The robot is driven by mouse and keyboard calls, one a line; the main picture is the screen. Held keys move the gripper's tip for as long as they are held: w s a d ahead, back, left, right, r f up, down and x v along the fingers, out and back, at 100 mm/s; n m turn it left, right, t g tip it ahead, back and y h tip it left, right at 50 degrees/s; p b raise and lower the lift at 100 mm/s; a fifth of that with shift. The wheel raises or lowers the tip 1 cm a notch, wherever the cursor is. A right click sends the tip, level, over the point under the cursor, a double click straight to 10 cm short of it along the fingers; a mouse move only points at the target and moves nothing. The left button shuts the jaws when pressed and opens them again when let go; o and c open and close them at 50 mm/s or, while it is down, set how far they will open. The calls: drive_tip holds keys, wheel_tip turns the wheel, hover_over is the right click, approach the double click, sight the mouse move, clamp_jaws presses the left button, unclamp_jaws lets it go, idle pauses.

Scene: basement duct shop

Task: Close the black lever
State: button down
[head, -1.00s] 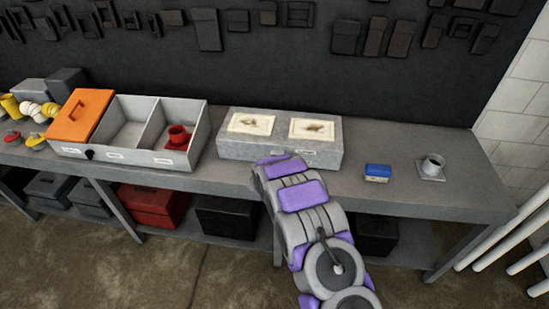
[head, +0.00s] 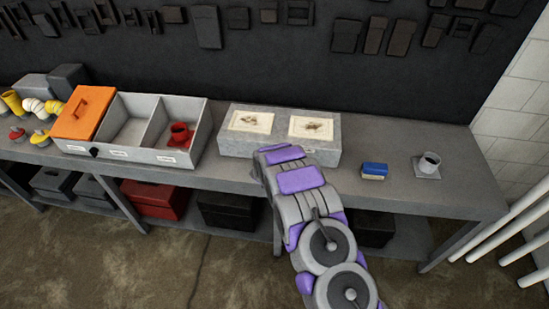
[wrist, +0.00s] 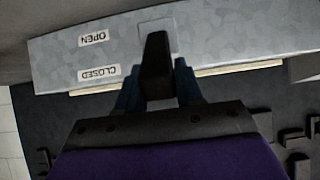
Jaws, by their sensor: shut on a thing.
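A grey metal box (head: 232,145) sits on the bench, and its face (wrist: 220,40) fills the top of the wrist view, upside down. The black lever (wrist: 156,62) stands out from a pale plate (wrist: 170,29) on that face. The OPEN label (wrist: 94,38) and the CLOSED label (wrist: 99,73) are beside it. My gripper (wrist: 157,82) has a blue finger on each side of the lever and is shut on it. I cannot tell which label the lever lines up with. In the head view my arm hides the lever and gripper.
An orange-lidded bin tray (head: 168,156) with a red fitting (head: 181,133) stands to the left. Black and red boxes fill the lower shelf.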

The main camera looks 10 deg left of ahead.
drive_tip(key=shift+w+a+r, duration=0.1)
drive_tip(key=shift+w+r, duration=0.05)
drive_tip(key=shift+r, duration=0.05)
drive_tip(key=c, duration=1.1)
unclamp_jaws()
drive_tip(key=shift+c, duration=0.2)
drive_tip(key=o, duration=0.3)
drive_tip(key=shift+a+f, duration=0.1)
drive_tip(key=shift+f, duration=0.15)
drive_tip(key=shift+o, duration=0.2)
drive_tip(key=shift+r, duration=0.1)
drive_tip(key=shift+s+r, duration=0.1)
drive_tip(key=shift+s, duration=0.15)
drive_tip(key=b+v, duration=0.1)
drive_tip(key=v, duration=1.5)
drive_tip(key=shift+s+r, duration=0.25)
drive_tip(key=shift+s, duration=0.05)
drive_tip(key=shift+a, duration=0.1)
